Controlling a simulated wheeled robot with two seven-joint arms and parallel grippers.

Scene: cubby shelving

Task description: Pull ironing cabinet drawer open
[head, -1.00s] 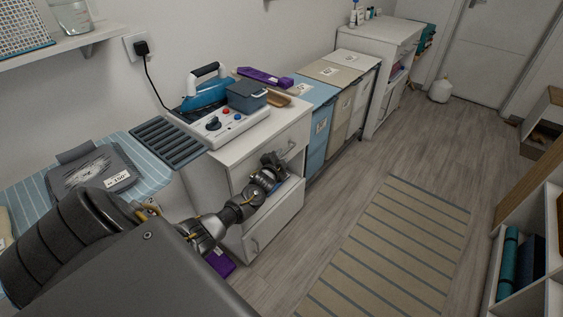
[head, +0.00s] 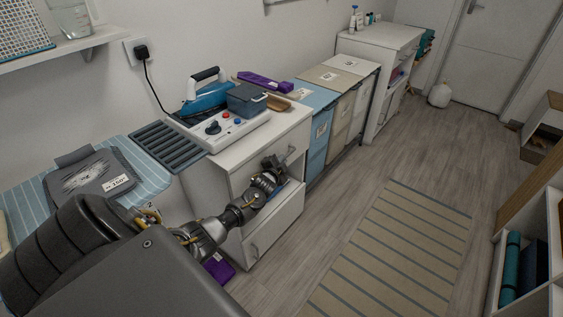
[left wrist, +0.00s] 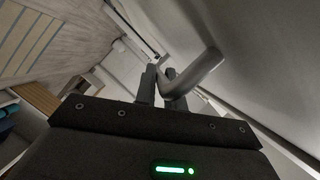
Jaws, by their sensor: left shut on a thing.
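The white ironing cabinet (head: 240,162) stands against the wall with the iron (head: 207,93) and a control panel on top. My left gripper (head: 275,165) is at the front of its upper drawer, by the handle (head: 291,151). In the left wrist view, the left gripper's fingers (left wrist: 161,78) are shut on the grey bent handle (left wrist: 196,73). No clear gap shows around the upper drawer front. The lower front (head: 274,222) has its own handle, and my arm partly hides the space above it. My right gripper is not in view.
A blue bin (head: 318,132) and beige bins stand right of the cabinet. The floor in front is clear, with a striped rug (head: 390,250). An open shelf unit (head: 553,240) stands at the right. A purple item (head: 217,268) lies low beside the cabinet.

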